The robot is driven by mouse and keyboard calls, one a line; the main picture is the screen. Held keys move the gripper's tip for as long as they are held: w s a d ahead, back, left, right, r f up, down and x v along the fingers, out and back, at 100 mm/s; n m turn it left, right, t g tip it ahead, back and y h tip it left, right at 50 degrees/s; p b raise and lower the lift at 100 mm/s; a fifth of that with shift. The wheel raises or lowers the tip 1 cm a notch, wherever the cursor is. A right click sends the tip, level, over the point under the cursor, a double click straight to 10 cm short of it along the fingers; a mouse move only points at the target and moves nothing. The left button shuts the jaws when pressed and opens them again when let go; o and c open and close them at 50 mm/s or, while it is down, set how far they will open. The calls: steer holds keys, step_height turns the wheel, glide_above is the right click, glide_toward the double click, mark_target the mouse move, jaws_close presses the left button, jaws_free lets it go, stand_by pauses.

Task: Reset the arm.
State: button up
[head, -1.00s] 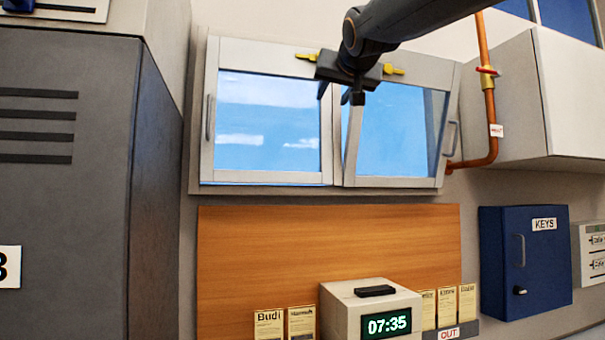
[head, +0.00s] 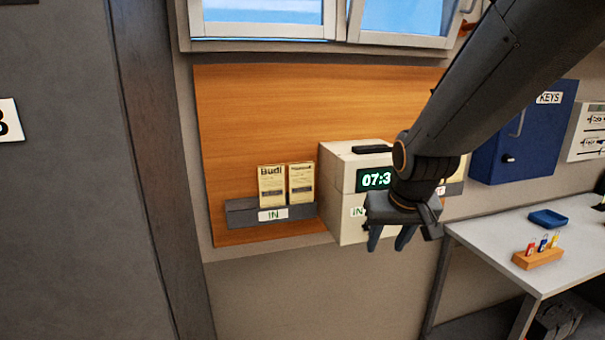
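My arm (head: 490,90) comes in from the upper right of the head view and reaches down and to the left. My gripper (head: 390,244) points downward in front of the time clock (head: 338,195), a pale box with a green "07:3" display partly covered by my arm. The two fingers show as dark prongs with a gap between them, and nothing is seen between them. I cannot tell how far the gripper is from the clock.
An IN rack (head: 240,216) with cards sits on the wooden board (head: 300,105). A dark grey locker (head: 60,220) fills the left. At right are a blue KEYS cabinet (head: 525,135) and a desk (head: 490,236) with a blue tray (head: 548,219) and a wooden holder (head: 538,259). Windows are above.

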steer(key=s+d+f+g+b, duration=0.1)
steer(key=s+d+f+g, duration=0.15)
steer(key=s+f, duration=0.8)
step_height(320, 180, down, 10)
steer(key=a+g+b, duration=0.1)
steer(key=b, duration=0.8)
